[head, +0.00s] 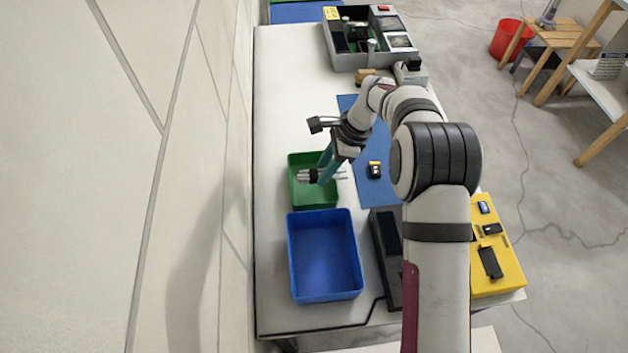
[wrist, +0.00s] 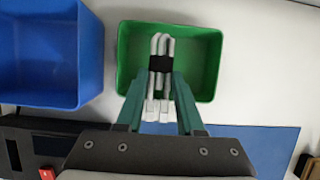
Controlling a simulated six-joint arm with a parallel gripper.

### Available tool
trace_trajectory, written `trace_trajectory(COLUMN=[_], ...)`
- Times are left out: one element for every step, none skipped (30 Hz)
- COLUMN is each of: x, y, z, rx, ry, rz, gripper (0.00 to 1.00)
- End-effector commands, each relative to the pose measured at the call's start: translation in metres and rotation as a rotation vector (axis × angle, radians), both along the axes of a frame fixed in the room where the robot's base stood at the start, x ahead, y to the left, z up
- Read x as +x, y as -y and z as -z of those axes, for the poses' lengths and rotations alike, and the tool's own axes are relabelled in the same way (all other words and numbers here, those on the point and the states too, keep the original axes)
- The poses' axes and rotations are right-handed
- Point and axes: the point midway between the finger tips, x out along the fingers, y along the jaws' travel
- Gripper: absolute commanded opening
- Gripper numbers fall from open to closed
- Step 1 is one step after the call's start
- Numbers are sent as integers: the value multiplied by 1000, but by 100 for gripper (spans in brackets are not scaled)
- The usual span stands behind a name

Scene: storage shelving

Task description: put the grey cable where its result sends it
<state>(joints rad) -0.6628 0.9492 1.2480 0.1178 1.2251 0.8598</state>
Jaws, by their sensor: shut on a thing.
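The grey cable (wrist: 161,48) is a folded bundle with a black band around its middle. It also shows in the head view (head: 306,176). My gripper (wrist: 160,98), with teal fingers, is shut on the cable and holds it over the green bin (wrist: 207,62). The green bin also shows in the head view (head: 316,200), and no other thing shows in the part of it I can see. The blue bin (head: 325,262) stands beside it, nearer the bottom of the head view, and looks empty. A dark tester-like device (head: 386,250) lies right of the blue bin.
A yellow tray (head: 508,262) with several small devices is at the right edge. A grey divided box (head: 343,58) stands at the far end. The white table is clear at the upper left.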

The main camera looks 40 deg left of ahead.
Motion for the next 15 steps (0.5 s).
trace_trajectory(x=[0,0,0,0,0,0,0,0,0,0,0,0,0,0,0], y=[0,0,0,0,0,0,0,0,0,0,0,0,0,0,0], z=[4,5,7,8,8,9,9,9,9,9,8,8,8,8,8], rx=[-1,-1,0,0,0,0,0,0,1,1,1,0,0,0,0], ry=[1,1,0,0,0,0,0,0,1,1,1,2,2,2,2], rz=[0,0,0,0,0,0,0,0,-1,-1,-1,-1,-1,-1,-1], gripper=[0,0,0,0,0,0,0,0,0,0,38,45,51,56,63])
